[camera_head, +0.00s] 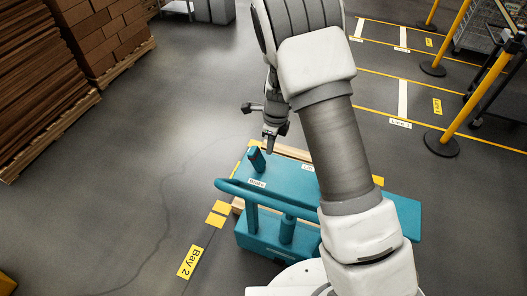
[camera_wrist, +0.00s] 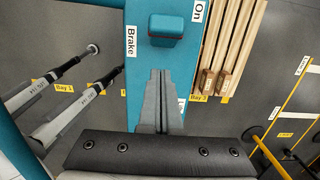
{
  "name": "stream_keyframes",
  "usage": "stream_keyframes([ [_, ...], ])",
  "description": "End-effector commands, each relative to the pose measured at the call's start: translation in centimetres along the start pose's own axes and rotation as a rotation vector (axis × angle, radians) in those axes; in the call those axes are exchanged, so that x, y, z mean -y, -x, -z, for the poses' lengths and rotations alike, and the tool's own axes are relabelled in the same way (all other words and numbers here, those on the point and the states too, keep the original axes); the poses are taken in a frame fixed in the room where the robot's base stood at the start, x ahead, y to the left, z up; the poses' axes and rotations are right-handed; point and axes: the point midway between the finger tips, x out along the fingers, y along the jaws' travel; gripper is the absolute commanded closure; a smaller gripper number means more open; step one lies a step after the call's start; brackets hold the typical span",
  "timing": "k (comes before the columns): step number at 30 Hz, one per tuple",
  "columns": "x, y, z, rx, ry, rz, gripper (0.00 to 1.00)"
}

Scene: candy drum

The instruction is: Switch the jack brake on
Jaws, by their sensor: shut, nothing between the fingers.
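The teal jack (camera_head: 290,185) stands on the floor below my arm, with a curved teal handle bar (camera_head: 262,193) at its near side. Its brake lever (camera_head: 257,159), teal with a dark red part, stands up near the "Brake" label (camera_head: 257,183). In the wrist view the brake lever (camera_wrist: 166,30) shows as a teal block with a red lower edge, between the "Brake" label and the "On" label (camera_wrist: 200,10). My gripper (camera_head: 270,148) is shut and empty, its tips just beside the lever; contact cannot be told. The fingertips (camera_wrist: 160,73) point at the lever.
Pale wooden slats (camera_wrist: 232,45) lie beside the jack. A pallet of brown boxes (camera_head: 100,35) and stacked brown boards (camera_head: 35,85) stand at the left. Yellow posts (camera_head: 475,85) on black bases stand at the right. The floor left of the jack is clear.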

Motion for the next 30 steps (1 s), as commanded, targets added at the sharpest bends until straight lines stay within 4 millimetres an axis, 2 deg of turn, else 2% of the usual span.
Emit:
stream_keyframes([
  [3,0.0,2.8,-0.8,0.003,0.005,0.005,1.00],
  [6,0.0,4.8,-1.2,0.002,0.004,0.004,1.00],
  [12,0.0,7.3,-1.7,0.000,0.002,0.001,1.00],
  [18,-0.1,7.9,-1.8,-0.003,0.000,-0.001,1.00],
  [30,-0.1,7.9,-1.7,-0.003,0.000,-0.001,1.00],
])
